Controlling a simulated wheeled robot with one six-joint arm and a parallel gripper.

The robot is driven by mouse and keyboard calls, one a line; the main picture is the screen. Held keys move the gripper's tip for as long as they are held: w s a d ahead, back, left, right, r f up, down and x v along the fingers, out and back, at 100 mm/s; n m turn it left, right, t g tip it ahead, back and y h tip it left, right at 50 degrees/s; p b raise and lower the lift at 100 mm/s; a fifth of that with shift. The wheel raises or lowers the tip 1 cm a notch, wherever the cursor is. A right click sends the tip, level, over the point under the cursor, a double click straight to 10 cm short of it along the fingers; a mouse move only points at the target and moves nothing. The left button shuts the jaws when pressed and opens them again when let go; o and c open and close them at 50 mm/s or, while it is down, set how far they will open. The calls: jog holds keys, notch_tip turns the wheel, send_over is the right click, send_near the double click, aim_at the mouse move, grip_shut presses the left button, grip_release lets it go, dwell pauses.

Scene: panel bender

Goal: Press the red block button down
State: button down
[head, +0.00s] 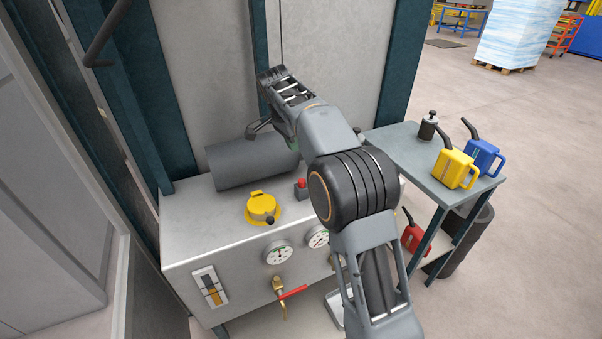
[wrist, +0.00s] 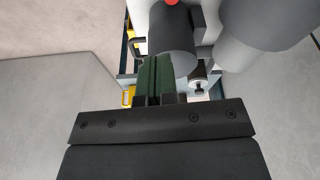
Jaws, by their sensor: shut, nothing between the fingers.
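The red button (head: 301,183) sits on a small dark grey block (head: 301,193) on top of the pale metal cabinet (head: 190,235), just left of my arm in the head view. A red spot, likely this button, shows at the top edge of the wrist view (wrist: 172,3). My gripper (wrist: 157,62) is shut and empty, its dark green fingers together in the wrist view. In the head view my arm reaches above and behind the button, and the fingertips are mostly hidden. My gripper appears apart from the button; the exact gap is unclear.
A dark grey cylinder (head: 250,163) lies behind the button. A yellow cap (head: 262,208) stands to its left, gauges (head: 278,252) and a red-handled valve (head: 292,292) on the cabinet front. A side table (head: 420,160) with yellow (head: 455,168) and blue cans (head: 485,158) stands right.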

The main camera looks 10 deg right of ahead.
aim_at(303, 181)
jog(key=shift+w+a+f+m+h, duration=0.1)
jog(key=shift+w+f+m+h, duration=0.05)
jog(key=shift+w+m, duration=0.35)
jog(key=shift+w+a+f+m+h, duration=0.15)
jog(key=shift+w+m, duration=0.15)
jog(key=shift+w, duration=0.25)
jog(key=x, duration=1.2)
jog(key=shift+s+a+f, duration=0.15)
jog(key=shift+a+f, duration=0.05)
jog(key=shift+a, duration=0.1)
jog(key=shift+f+p, duration=0.3)
jog(key=shift+f, duration=0.55)
